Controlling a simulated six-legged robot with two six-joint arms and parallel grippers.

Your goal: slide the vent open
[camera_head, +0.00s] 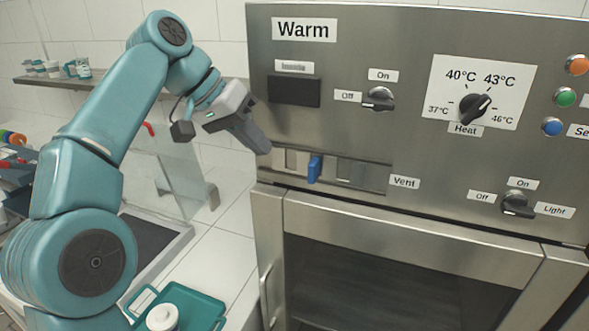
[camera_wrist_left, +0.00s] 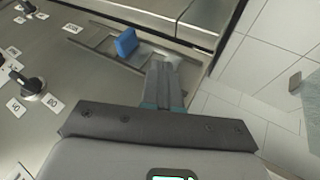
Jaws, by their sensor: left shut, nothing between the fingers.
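The vent (camera_head: 369,177) is a long recessed slot low on the steel front panel, with a "Vent" label at its right. Its blue slider tab (camera_head: 314,169) stands left of the slot's middle. In the left wrist view the blue tab (camera_wrist_left: 125,42) is up and left of the fingertips. My left gripper (camera_head: 263,148) is shut and empty, its tips close to the slot's left end and left of the tab. The wrist view shows the closed fingers (camera_wrist_left: 163,80) side by side, apart from the tab. My right gripper is in neither view.
The Off/On knob (camera_head: 379,98), heat dial (camera_head: 475,106) and light knob (camera_head: 517,204) stick out of the panel. The cabinet door (camera_head: 400,245) is below. A teal tray (camera_head: 205,306) with a white-lidded container (camera_head: 162,318) is at the bottom left. A glass pane (camera_head: 185,175) stands left.

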